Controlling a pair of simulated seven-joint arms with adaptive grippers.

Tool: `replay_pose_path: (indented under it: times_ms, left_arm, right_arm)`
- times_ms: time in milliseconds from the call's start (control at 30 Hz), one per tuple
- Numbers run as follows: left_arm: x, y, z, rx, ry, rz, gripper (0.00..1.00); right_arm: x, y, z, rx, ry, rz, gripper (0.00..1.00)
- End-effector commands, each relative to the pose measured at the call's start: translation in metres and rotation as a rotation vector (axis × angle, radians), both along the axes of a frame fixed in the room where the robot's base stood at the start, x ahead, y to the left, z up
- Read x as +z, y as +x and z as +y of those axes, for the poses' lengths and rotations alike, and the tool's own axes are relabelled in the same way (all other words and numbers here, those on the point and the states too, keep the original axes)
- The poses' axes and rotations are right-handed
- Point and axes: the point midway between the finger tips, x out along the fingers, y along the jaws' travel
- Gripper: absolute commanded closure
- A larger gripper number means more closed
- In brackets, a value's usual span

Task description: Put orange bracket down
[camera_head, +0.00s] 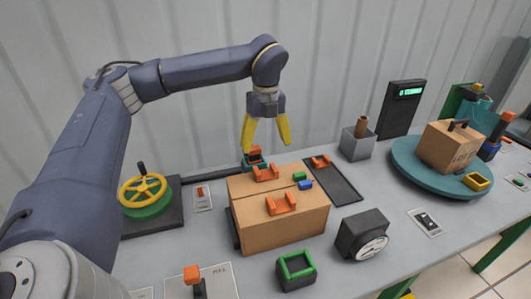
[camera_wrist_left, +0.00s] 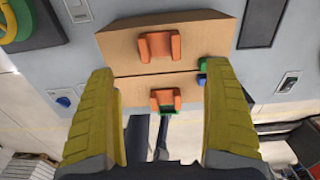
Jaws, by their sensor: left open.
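My left gripper (camera_head: 266,146) hangs above the far side of a cardboard box (camera_head: 255,235), its yellow fingers spread and nothing seen between them. In the left wrist view, its open fingers (camera_wrist_left: 160,75) frame the box top. One orange bracket (camera_head: 265,173) lies near the box's far edge and another orange bracket (camera_head: 281,204) nearer the front. A third orange bracket (camera_head: 320,161) lies at the dark mat (camera_head: 335,183). The wrist view shows an orange bracket (camera_wrist_left: 160,47) on the upper flap and another (camera_wrist_left: 165,100) lower down. My right gripper is not in view.
A yellow handwheel (camera_head: 143,190) stands left, a gauge (camera_head: 365,236) and green-rimmed bin (camera_head: 296,267) in front. A turntable (camera_head: 405,165) bears a carton (camera_head: 450,146). A corrugated wall stands behind.

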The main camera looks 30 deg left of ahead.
Motion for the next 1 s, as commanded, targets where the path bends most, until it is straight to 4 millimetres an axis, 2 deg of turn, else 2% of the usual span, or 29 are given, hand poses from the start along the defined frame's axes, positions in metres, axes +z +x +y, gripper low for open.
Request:
replay_pose_path:
  times_ms: [200, 700, 867, 1000]
  left_arm:
    - [0.011, 0.0, 0.0, 0.0, 0.0, 0.0, 0.14]
    - [0.011, 0.0, 0.001, 0.0, -0.004, 0.002, 0.14]
    - [-0.007, 0.004, 0.009, -0.008, -0.063, 0.008, 0.14]
    - [-0.038, 0.01, 0.028, -0.021, -0.177, 0.0, 0.14]
  right_arm:
    - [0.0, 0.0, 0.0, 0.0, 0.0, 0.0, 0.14]
    - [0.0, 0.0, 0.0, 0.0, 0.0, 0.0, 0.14]
    - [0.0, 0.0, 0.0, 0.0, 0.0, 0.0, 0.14]
    - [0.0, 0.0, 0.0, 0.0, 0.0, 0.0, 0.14]
